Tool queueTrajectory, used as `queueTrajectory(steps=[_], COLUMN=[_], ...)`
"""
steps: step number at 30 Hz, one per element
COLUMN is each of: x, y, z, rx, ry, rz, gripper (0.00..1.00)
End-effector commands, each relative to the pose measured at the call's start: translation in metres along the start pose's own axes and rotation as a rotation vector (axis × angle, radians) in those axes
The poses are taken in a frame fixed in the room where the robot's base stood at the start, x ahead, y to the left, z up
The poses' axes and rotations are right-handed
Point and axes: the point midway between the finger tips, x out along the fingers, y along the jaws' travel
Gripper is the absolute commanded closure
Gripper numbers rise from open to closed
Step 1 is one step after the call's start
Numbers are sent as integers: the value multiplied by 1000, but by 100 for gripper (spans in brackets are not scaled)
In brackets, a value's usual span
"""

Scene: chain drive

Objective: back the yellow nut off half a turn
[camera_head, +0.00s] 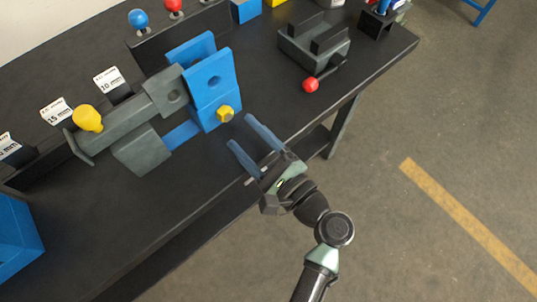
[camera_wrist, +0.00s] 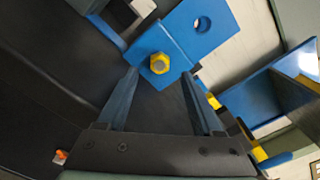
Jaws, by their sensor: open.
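The yellow nut (camera_head: 226,114) sits on the front face of a blue upright bracket (camera_head: 207,83) on the black bench. In the wrist view the nut (camera_wrist: 159,63) shows as a hexagon with a paler centre, on the blue plate (camera_wrist: 187,37) below a round hole. My gripper (camera_head: 241,131) is open and empty, in front of and to the right of the nut in the head view. In the wrist view its two blue fingers (camera_wrist: 158,76) point toward the plate, with the nut between their tips in the picture. I see no contact with the nut.
A grey block with a yellow knob (camera_head: 88,118) stands left of the bracket. A grey vise-like fixture with a red knob (camera_head: 311,85) stands to the right. Labelled bins (camera_head: 110,81) line the back. The bench front (camera_head: 190,190) is clear.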

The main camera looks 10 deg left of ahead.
Motion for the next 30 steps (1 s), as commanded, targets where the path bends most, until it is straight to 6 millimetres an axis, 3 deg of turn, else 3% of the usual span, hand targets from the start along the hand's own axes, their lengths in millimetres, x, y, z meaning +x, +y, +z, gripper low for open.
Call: queueTrajectory(steps=[6, 13, 25, 28, 30], x=[-48, -73, -76, -67, -55], y=[0, 0, -1, -12, -30], z=[-1, 0, 0, -1, -2], rx=[0, 0, -8, -87, -215], ry=[2, 0, 1, 26, 70], rz=[-2, -1, 1, 16, 37], gripper=[32, 32, 32, 32, 32])
